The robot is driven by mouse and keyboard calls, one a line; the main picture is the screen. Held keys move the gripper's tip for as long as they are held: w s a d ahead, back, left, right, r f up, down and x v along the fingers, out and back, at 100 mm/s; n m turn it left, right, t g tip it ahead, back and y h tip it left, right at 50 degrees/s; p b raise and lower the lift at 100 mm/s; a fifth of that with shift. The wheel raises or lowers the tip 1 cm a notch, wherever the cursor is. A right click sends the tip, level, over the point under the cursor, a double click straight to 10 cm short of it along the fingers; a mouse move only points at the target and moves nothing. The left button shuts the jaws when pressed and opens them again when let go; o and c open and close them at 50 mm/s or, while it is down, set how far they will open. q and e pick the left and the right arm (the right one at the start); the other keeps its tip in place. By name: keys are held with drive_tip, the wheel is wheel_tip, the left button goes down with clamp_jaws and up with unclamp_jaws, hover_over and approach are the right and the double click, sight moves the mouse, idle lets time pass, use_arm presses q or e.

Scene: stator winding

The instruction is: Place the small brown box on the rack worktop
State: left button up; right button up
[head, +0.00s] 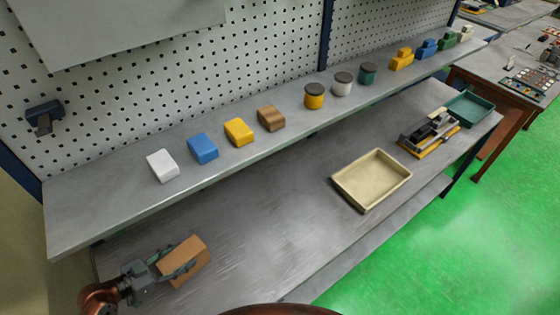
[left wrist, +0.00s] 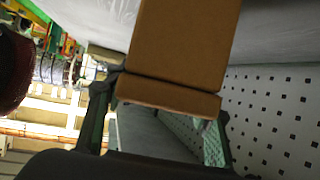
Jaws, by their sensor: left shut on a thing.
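The small brown box (head: 190,252) is in the jaws of my left gripper (head: 172,266), at the lower left of the head view. It looks slightly tilted over the front left part of the rack worktop (head: 260,215). I cannot tell whether its underside touches the worktop. In the left wrist view the brown box (left wrist: 182,45) fills the upper middle, with the fingers of my left gripper (left wrist: 162,112) on either side of it. My right gripper is not in view.
A raised shelf (head: 110,215) holds white, blue, yellow and wood-brown blocks, several lidded round jars and more coloured pieces. A beige tray (head: 340,188), a black and yellow device (head: 430,135) and a green tray (head: 470,107) stand on the worktop. Its left middle is clear.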

sight(196, 252)
use_arm(q)
drive_tip(key=shift+s+d+r+m+g+h, duration=0.1)
drive_tip(key=shift+m+g+h, duration=0.2)
drive_tip(key=shift+m, duration=0.1)
drive_tip(key=shift+s+d+r+m+g+h+b, duration=0.3)
drive_tip(key=shift+r+m+g+h+b, duration=0.1)
drive_tip(key=shift+r+m+h+b, duration=0.15)
drive_tip(key=shift+d+r+m, duration=0.25)
drive_tip(key=shift+d+r, duration=0.05)
drive_tip(key=shift+r, duration=0.15)
drive_tip(key=shift+d+r+h, duration=0.15)
drive_tip(key=shift+d+h, duration=0.1)
drive_tip(key=shift+g, duration=0.3)
drive_tip(key=shift+w+d+r+p+x, duration=0.15)
drive_tip(key=shift+r+p+x, duration=0.3)
drive_tip(key=shift+x, duration=2.5)
drive_tip(key=shift+w+d+r+p+x, duration=0.2)
drive_tip(key=shift+r+x, duration=0.45)
drive_tip(key=shift+x, duration=2.25)
drive_tip(key=shift+w+d+r+p+x, duration=0.2)
drive_tip(key=shift+r+x, duration=0.3)
drive_tip(key=shift+x, duration=2.45)
drive_tip(key=o, duration=1.4)
drive_tip(key=shift+s, duration=0.1)
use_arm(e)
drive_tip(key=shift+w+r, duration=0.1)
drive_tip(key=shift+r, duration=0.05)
